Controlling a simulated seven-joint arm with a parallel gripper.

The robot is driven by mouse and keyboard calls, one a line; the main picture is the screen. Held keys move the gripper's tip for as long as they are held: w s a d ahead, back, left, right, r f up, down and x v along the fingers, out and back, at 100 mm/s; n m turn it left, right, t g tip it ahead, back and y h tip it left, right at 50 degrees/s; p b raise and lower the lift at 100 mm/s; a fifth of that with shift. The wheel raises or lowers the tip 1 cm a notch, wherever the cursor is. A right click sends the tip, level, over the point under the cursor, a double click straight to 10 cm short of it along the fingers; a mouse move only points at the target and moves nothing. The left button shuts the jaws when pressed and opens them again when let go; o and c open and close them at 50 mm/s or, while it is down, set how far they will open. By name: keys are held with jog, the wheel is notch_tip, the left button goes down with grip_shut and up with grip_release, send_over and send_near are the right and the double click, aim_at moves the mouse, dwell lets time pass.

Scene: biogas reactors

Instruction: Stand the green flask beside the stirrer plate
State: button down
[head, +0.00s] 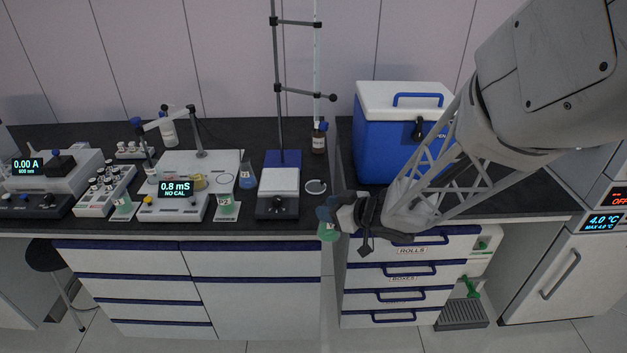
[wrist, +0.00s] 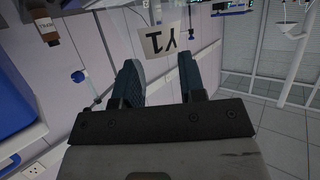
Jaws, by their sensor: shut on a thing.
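My gripper (head: 330,211) is shut on the green flask (head: 327,232), just in front of the bench's front edge. The flask shows below the fingers in the head view; its upper part is hidden by them. In the wrist view, a pale label reading Y1 (wrist: 165,41) shows upside down just beyond the fingertips (wrist: 160,78). The stirrer plate (head: 278,182), with a white square top and dark knobbed front, stands on the bench to the left of my gripper. The flask is apart from it.
A blue flask (head: 247,176) stands left of the stirrer plate. A ring (head: 316,187) and a brown bottle (head: 319,138) are to its right. A tall burette stand (head: 281,90) rises behind. A blue cooler (head: 385,140) stands on the right. Bare bench lies right of the plate's front.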

jog(key=w+a+f, duration=0.1)
jog(key=w+a, duration=0.2)
jog(key=w, duration=1.1)
jog(key=shift+w+a+f, duration=0.15)
jog(key=shift+w+f, duration=0.1)
jog(key=shift+w, duration=0.15)
jog(key=shift+f, duration=1.75)
jog(key=c, duration=0.7)
grip_release()
jog(key=shift+s, duration=0.1)
jog(key=v, duration=1.2)
